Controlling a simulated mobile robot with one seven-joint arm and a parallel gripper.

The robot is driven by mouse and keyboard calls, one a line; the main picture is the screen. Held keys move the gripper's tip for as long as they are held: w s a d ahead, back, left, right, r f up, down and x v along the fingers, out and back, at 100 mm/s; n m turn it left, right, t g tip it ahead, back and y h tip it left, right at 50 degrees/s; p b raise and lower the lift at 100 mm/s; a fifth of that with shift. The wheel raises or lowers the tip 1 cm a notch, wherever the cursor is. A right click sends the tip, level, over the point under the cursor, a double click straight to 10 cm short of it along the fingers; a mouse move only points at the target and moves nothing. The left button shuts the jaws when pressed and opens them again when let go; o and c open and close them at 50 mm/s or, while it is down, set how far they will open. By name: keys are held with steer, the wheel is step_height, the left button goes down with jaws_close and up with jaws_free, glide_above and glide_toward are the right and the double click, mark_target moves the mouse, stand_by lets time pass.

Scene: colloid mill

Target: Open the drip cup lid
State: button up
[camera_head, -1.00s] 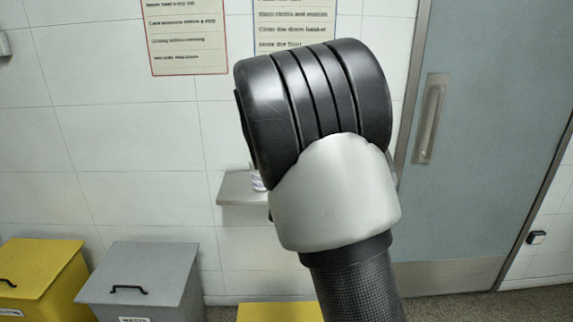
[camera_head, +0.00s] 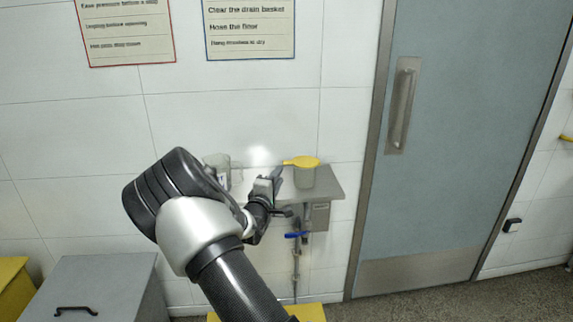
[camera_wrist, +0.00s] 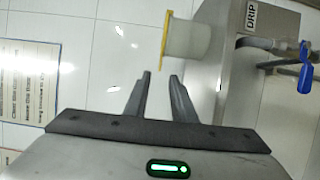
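The drip cup (camera_head: 305,178) is a pale, translucent cup on a small wall shelf, with its yellow lid (camera_head: 303,161) lying shut across the top. A tab of the lid points left, toward my gripper (camera_head: 277,175). In the wrist view the scene is turned sideways: the cup (camera_wrist: 190,40) lies on its side, and the yellow lid (camera_wrist: 166,40) is its left face. My gripper (camera_wrist: 160,75) is open and empty there, its two dark fingers spread just below the lid's lower end. I cannot tell whether they touch it.
The metal shelf (camera_head: 328,182) carries a clear container (camera_head: 217,163) left of the cup, partly hidden by my arm. A box labelled DRIP (camera_wrist: 232,45) and a blue valve handle (camera_head: 297,235) sit under the shelf. A grey door (camera_head: 450,150) stands right; bins (camera_head: 105,285) stand lower left.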

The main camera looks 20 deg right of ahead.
mark_target(287, 162)
steer(key=x, duration=1.1)
steer(key=shift+w+f, duration=0.1)
jaws_close()
stand_by(1.0)
